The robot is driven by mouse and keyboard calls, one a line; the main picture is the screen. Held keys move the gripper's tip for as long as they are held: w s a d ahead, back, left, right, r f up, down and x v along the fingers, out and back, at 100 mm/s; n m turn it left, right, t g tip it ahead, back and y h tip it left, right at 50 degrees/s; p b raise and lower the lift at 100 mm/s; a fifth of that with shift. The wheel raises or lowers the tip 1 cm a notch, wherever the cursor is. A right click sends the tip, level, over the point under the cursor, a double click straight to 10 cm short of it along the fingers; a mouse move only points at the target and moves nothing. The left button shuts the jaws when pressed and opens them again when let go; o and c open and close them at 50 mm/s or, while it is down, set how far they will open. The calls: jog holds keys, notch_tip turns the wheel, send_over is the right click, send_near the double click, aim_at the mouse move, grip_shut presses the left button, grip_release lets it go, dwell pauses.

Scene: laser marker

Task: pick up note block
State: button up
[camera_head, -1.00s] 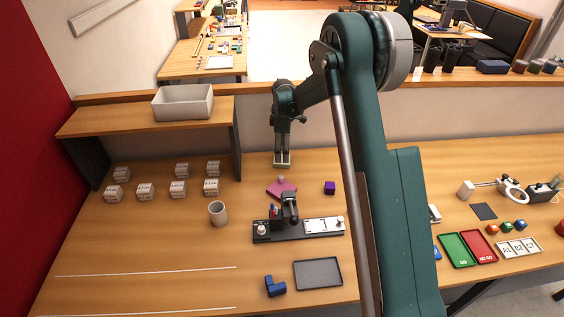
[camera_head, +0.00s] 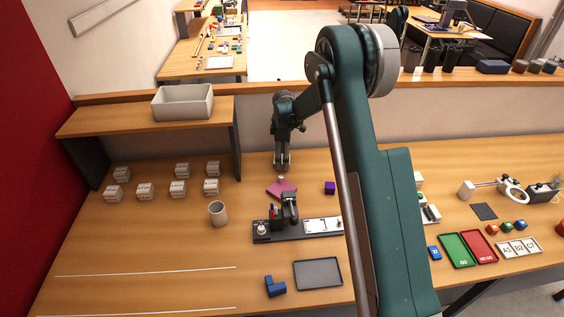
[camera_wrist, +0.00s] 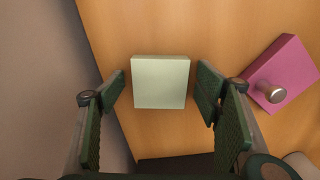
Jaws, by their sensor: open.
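A pale green-white square block (camera_wrist: 160,82), which looks like the note block, lies on the wooden table in the wrist view. My gripper (camera_wrist: 160,92) is open above it, with one finger left and one right of the block. A visible gap remains on each side, and nothing is held. In the head view my gripper (camera_head: 283,164) points down near the back wall. The block is mostly hidden by the gripper there.
A magenta plate with a metal knob (camera_wrist: 288,75) lies close to the right finger; it also shows in the head view (camera_head: 281,189). A purple cube (camera_head: 330,187) stands to the right. A dark fixture (camera_head: 270,236) and grey cup (camera_head: 218,213) stand nearer. The back wall is close.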

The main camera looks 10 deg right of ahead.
jog(key=c, duration=1)
jog(key=shift+r, duration=0.1)
jog(key=shift+r, duration=4.95)
